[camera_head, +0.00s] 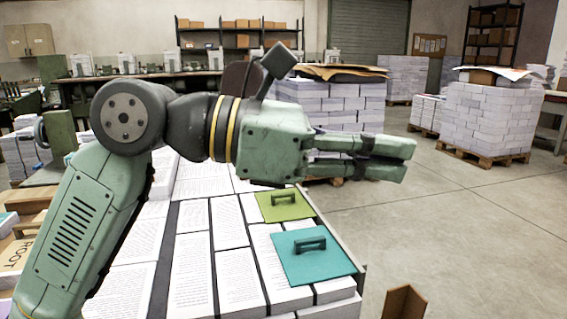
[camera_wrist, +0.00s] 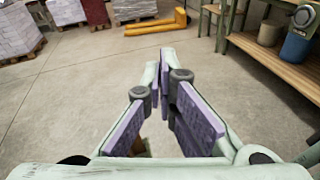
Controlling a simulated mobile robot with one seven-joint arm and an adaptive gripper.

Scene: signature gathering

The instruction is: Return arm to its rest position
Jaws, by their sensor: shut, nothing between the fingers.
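My gripper (camera_head: 408,160) is held out level to the right, above and past the far right edge of the paper-covered table. It is shut and empty; in the wrist view its two fingertips (camera_wrist: 166,62) come together with nothing between them. My arm is bent, rising from the lower left of the head view. Below the gripper, a green plate with a handle (camera_head: 284,206) and a teal plate with a handle (camera_head: 312,256) lie flat on the stacks of printed pages (camera_head: 237,280). The gripper touches neither plate.
Pallets of stacked paper (camera_head: 488,120) stand behind, on open concrete floor (camera_head: 440,220). A brown angled piece (camera_head: 404,302) is at the bottom right. The wrist view shows a yellow pallet jack (camera_wrist: 158,25) and a wooden bench (camera_wrist: 285,62) at right.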

